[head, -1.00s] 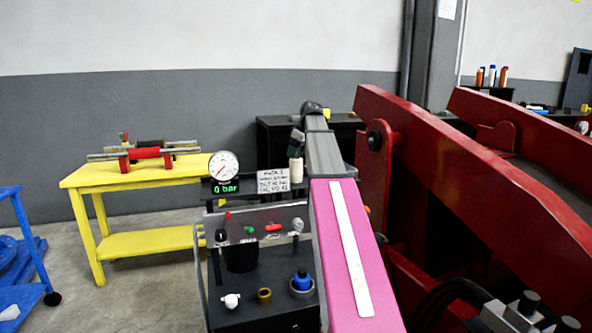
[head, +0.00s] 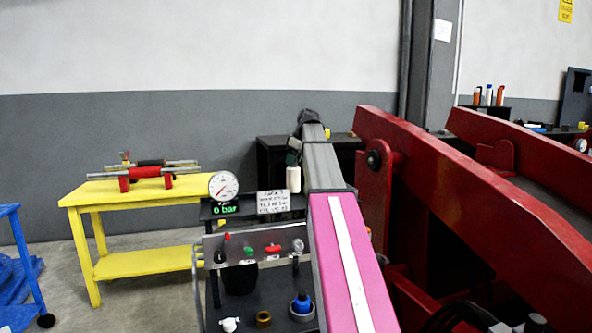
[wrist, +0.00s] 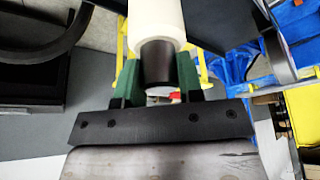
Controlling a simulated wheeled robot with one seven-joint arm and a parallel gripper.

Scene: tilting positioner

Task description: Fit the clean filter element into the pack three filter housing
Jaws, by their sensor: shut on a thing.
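The filter element (wrist: 157,18) is a white cylinder with a black end piece. In the wrist view my gripper's green fingers (wrist: 158,68) stand on both sides of the black end, shut on it. In the head view the white element (head: 293,179) hangs upright below my gripper (head: 294,150), above and behind the pack with the placard (head: 273,201). The placard is too blurred to read surely. A dark cup-like cylinder (head: 240,279) under the pack's valve panel may be the filter housing; I cannot tell. Its opening is hidden.
A gauge (head: 223,186) and a green "0 bar" display (head: 224,209) stand on the pack. A blue-topped part (head: 301,303) and a brass ring (head: 263,319) lie on its deck. Red beams (head: 470,190) rise close at right. A yellow table (head: 130,193) is at left.

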